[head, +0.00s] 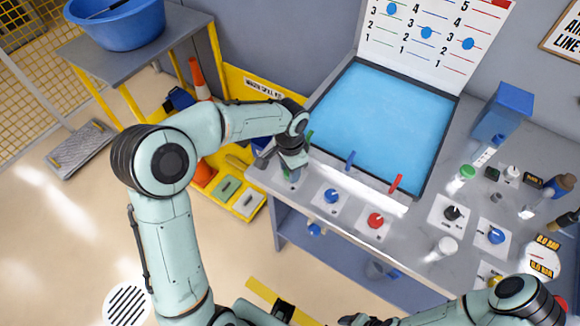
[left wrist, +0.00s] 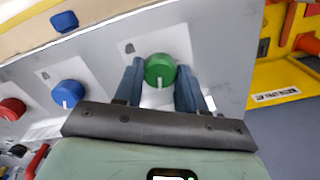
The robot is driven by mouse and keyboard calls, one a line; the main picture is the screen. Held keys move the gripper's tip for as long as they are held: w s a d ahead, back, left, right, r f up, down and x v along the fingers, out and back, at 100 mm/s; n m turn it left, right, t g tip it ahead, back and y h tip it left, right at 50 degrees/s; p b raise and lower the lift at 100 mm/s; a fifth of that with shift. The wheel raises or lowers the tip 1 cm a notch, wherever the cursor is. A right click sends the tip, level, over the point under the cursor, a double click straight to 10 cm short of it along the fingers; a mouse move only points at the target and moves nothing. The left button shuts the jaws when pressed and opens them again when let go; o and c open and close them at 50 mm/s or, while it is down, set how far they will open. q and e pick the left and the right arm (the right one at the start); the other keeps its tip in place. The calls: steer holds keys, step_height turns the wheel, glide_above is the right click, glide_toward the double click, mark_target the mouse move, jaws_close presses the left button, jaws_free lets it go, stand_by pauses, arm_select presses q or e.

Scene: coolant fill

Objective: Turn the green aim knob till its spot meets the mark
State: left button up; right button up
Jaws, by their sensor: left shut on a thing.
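A white line on the knob points down the picture, toward the gripper's body. A small dark mark (left wrist: 129,47) shows on the plate up and left of the knob, apart from the line. In the head view my left gripper (head: 291,168) mostly hides the knob. My right gripper (head: 366,320) shows only partly at the bottom edge; its fingers are unclear.
A blue knob (head: 332,196) and a red knob (head: 375,220) stand to the right on the same bench. Green, blue (head: 350,160) and red (head: 396,184) levers line the front of the blue basin (head: 380,120). A yellow spill station (head: 250,92) stands left.

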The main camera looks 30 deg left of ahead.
arm_select(q)
steer(key=o, duration=1.1)
steer(key=shift+c, duration=0.2)
step_height(320, 180, up, 13)
steer(key=p, duration=0.1)
steer(key=shift+r+p, duration=0.2)
steer(key=shift+p, duration=0.1)
arm_select(e)
steer(key=shift+w+r, duration=0.7)
steer(key=shift+r, duration=0.3)
